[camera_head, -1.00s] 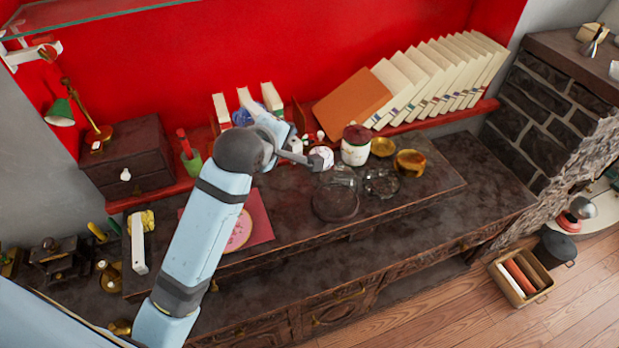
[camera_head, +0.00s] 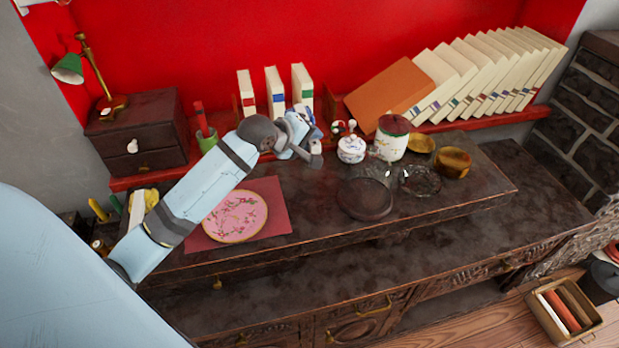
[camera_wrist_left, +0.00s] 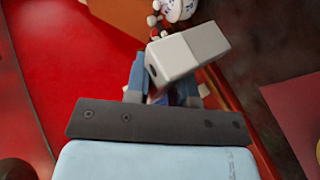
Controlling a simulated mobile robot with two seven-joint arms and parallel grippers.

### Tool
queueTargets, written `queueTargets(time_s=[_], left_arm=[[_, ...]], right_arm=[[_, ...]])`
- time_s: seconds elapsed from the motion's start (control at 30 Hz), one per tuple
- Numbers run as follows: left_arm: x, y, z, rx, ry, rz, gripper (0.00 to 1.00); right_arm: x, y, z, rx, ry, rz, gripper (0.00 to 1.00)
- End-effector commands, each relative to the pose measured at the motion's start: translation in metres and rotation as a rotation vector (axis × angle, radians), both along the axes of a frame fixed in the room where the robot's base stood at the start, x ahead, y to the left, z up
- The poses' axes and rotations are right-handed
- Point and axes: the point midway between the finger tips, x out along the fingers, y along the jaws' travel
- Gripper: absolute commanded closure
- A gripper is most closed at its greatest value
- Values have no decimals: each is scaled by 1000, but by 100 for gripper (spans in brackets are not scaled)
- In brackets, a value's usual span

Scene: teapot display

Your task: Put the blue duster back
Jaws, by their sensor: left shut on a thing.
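My left gripper (camera_head: 314,152) is above the back of the dark cabinet, in front of the red ledge and the upright books. My right gripper is not in view.
Several books (camera_head: 275,90) stand on the red ledge. A white lidded pot (camera_head: 351,149) and a red-lidded jar (camera_head: 391,140) stand close right of the gripper. A pink plate (camera_head: 236,216) lies on a red mat (camera_head: 277,205).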

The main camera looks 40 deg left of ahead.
Motion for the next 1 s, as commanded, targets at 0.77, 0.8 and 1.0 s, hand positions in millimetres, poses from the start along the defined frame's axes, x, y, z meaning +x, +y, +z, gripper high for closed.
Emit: queueTargets(time_s=[0.77,0.8,1.0], left_arm=[[0,0,-124,2,2,0,100],[0,0,-128,1,1,0,100],[0,0,-129,1,-1,0,100]], right_arm=[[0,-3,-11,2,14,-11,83],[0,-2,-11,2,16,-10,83],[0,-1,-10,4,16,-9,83]])
